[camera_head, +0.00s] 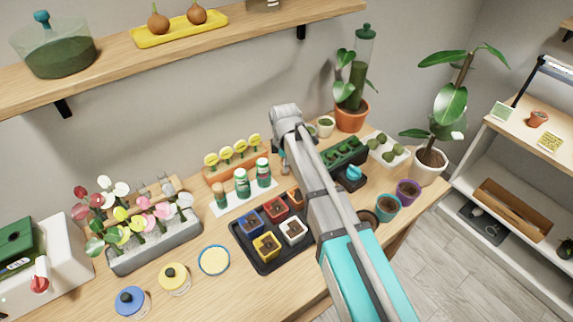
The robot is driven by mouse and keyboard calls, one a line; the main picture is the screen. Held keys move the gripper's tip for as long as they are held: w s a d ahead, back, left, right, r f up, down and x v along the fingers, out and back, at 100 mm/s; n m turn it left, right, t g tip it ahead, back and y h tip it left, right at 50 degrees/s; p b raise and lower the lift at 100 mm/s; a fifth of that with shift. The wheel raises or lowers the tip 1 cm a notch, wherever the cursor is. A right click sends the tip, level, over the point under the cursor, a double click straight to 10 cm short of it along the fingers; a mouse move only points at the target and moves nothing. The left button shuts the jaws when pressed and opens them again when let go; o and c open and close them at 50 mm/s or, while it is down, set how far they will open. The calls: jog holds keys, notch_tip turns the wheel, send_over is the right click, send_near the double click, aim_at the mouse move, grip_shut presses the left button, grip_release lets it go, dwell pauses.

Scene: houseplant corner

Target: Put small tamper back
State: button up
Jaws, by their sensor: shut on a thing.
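My arm reaches up from the bottom right across the table, and its wrist bends down near the middle. My gripper (284,161) shows only as a small grey part beside my arm, just right of a white mat (231,208). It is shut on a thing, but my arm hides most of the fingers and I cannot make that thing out. A small brown cylinder (220,194) and two green bottles (242,184) stand on the white mat. I cannot tell the small tamper apart in this view.
A black tray (259,257) with several coloured pots lies beside my arm. An orange rack (217,175) of yellow markers stands behind the mat. A grey block (157,246) with coloured pins is at left. Blue and yellow jars (175,279) stand in front. A shelf (118,60) hangs above.

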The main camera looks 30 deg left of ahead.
jog(key=shift+f, duration=0.15)
jog(key=o, duration=1.1)
jog(key=shift+c, duration=0.2)
notch_tip(320, 180, up, 12)
jog(key=p, duration=1.2)
dwell(0.4)
jog(key=shift+w, duration=0.1)
